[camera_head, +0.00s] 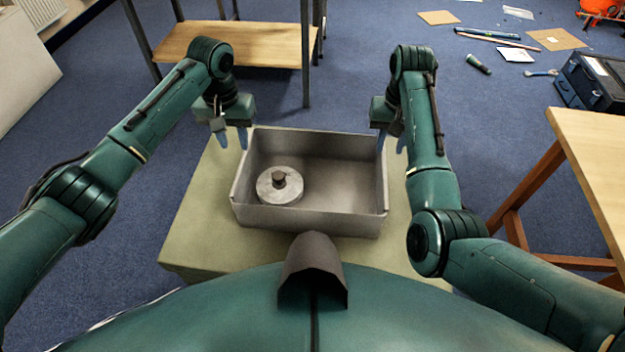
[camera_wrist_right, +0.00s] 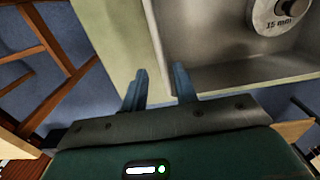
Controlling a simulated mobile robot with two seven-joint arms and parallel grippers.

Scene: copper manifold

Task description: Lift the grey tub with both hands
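The grey tub (camera_head: 335,217) is an open rectangular metal box standing level on a pale green block. A round metal disc with a knob (camera_head: 280,188) lies inside it at the left. My left gripper (camera_head: 233,139) is open at the tub's far left corner; its fingers point down, and I cannot tell whether the inner one is over or outside the wall. My right gripper (camera_head: 391,143) is open at the far right corner. The tub's inside (camera_wrist_right: 215,50) shows there too.
The green block (camera_head: 190,240) extends past the tub on the left and in front. A wooden table (camera_head: 595,150) stands at the right, a shelf unit (camera_head: 240,44) behind. A dark toolbox (camera_head: 592,82) and loose tools lie on the blue floor.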

